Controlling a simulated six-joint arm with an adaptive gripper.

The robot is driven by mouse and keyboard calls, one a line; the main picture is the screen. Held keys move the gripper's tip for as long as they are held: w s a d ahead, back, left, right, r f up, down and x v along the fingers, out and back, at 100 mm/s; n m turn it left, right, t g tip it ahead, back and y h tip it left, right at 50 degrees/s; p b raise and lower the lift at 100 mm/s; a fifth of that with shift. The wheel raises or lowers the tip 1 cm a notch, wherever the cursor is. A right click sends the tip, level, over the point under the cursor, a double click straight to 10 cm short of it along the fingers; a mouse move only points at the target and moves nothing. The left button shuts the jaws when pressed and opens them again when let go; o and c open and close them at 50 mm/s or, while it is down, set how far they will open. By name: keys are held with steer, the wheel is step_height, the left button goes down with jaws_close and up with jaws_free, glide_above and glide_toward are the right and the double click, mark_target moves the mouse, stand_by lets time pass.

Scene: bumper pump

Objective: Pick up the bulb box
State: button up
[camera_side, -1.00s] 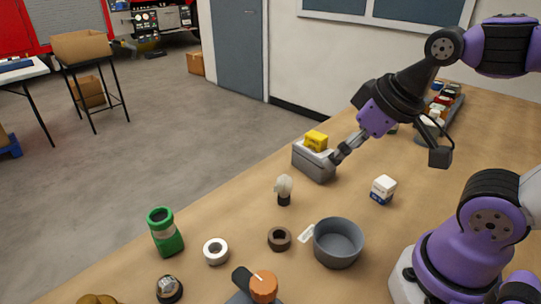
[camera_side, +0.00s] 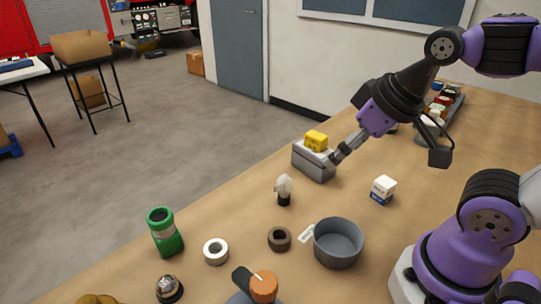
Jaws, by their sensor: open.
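A small white and blue box (camera_side: 383,189) stands on the table to the right. The print on both boxes is too small to read, so I cannot tell which is the bulb box. My gripper (camera_side: 334,160) is open and tilted down to the left, at the right side of the grey holder, just below and right of the yellow box. I cannot tell if its fingertips touch the holder.
A white bulb-like item with a dark base (camera_side: 284,190) stands in front of the holder. A grey pot (camera_side: 338,243), a dark ring (camera_side: 279,239), a white ring (camera_side: 216,251) and a green canister (camera_side: 165,232) stand nearer. A tray of jars (camera_side: 440,113) lies at the back right.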

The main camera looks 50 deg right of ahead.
steer(key=m+g, duration=0.3)
steer(key=g, duration=0.2)
glide_toward(386, 182)
steer(key=shift+w+a+f, duration=0.15)
steer(key=shift+w+a, duration=0.3)
steer(key=shift+a, duration=0.25)
steer(key=shift+g, duration=0.3)
steer(key=f, duration=0.4)
steer(key=shift+s+d+f, duration=0.3)
steer(key=shift+d+f, duration=0.1)
steer(key=f, duration=0.6)
steer(key=shift+w+d, duration=0.15)
steer(key=shift+d, duration=0.2)
steer(key=c, duration=1.2)
